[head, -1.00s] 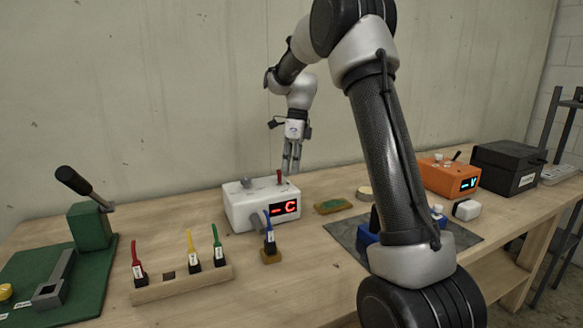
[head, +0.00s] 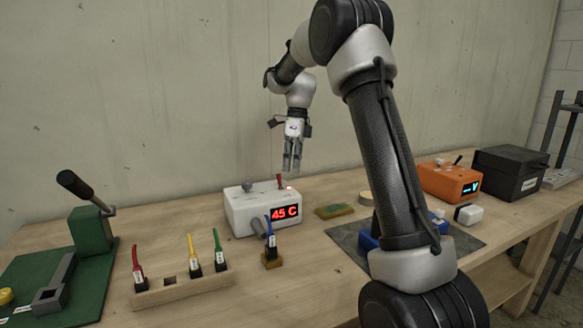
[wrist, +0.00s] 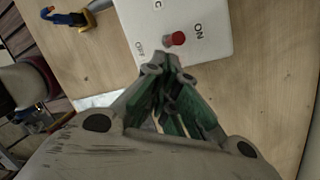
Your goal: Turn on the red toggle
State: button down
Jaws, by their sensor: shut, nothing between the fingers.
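The white box (head: 243,208) stands on the bench, and its red display (head: 285,212) reads "45 C". A small red light glows on its top near the toggle. The red toggle (head: 280,181) stands on the box's top. In the wrist view the red toggle (wrist: 175,39) sits between the labels "OFF" and "ON". My gripper (head: 291,170) is shut and empty, just above and beside the toggle in the head view. In the wrist view my gripper's fingertips (wrist: 168,62) are close together near the toggle, and I cannot tell whether they touch it.
A blue-handled item (head: 270,242) stands in front of the box. A wooden rack (head: 185,291) with coloured cables is at front left, beside a green lever press (head: 92,228). An orange box (head: 447,184) and a black box (head: 510,172) are at right.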

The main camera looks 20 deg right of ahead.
jog(key=d+r, duration=0.5)
jog(key=r, duration=0.5)
jog(key=shift+w+d+r, duration=0.15)
jog(key=shift+w+d, duration=0.05)
jog(key=shift+w, duration=0.25)
